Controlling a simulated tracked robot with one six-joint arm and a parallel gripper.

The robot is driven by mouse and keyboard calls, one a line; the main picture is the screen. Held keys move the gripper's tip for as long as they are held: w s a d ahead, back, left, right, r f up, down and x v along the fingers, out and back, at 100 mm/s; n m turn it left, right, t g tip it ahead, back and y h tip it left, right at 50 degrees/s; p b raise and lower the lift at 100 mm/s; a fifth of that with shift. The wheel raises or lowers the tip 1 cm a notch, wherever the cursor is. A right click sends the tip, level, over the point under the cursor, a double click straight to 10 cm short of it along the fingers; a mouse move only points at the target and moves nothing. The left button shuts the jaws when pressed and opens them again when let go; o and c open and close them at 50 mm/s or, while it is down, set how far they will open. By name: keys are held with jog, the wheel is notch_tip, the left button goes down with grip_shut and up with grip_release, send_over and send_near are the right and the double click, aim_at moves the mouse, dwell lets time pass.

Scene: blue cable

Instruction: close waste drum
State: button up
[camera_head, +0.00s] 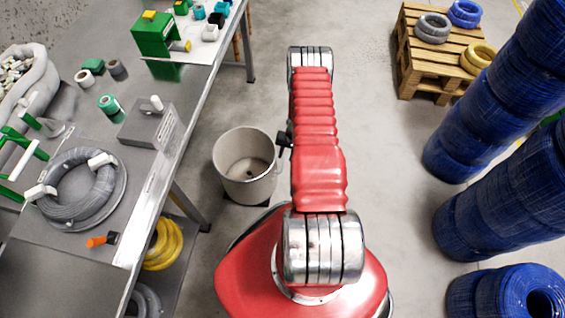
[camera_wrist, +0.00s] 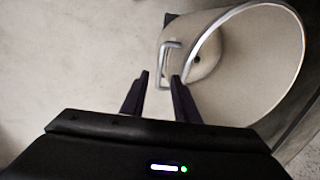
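The waste drum (camera_head: 232,184) is a light grey, round, open-topped bin standing on the floor left of my red arm. I look down into it and see a small dark spot on its bottom. In the wrist view the drum (camera_wrist: 265,50) fills the upper right, with its curved rim visible. A grey U-shaped handle (camera_wrist: 164,45) shows at its left side. My gripper (camera_wrist: 160,76) is open, its two dark fingers apart and empty. The handle's lower end appears between the fingertips; I cannot tell whether they touch. A dark part of my gripper (camera_head: 284,139) shows beside the drum's right rim.
A metal workbench (camera_head: 185,110) with tools and a grey cable coil (camera_head: 75,205) runs along the left. Blue cable stacks (camera_head: 490,110) stand on the right. A wooden pallet (camera_head: 440,60) with coils is at the back right. Floor between arm and stacks is clear.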

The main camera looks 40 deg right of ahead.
notch_tip(320, 180, down, 6)
jog(key=shift+w+a+f, duration=0.25)
jog(key=shift+w+a, duration=0.1)
jog(key=shift+w, duration=0.1)
jog(key=shift+c, duration=0.5)
grip_shut()
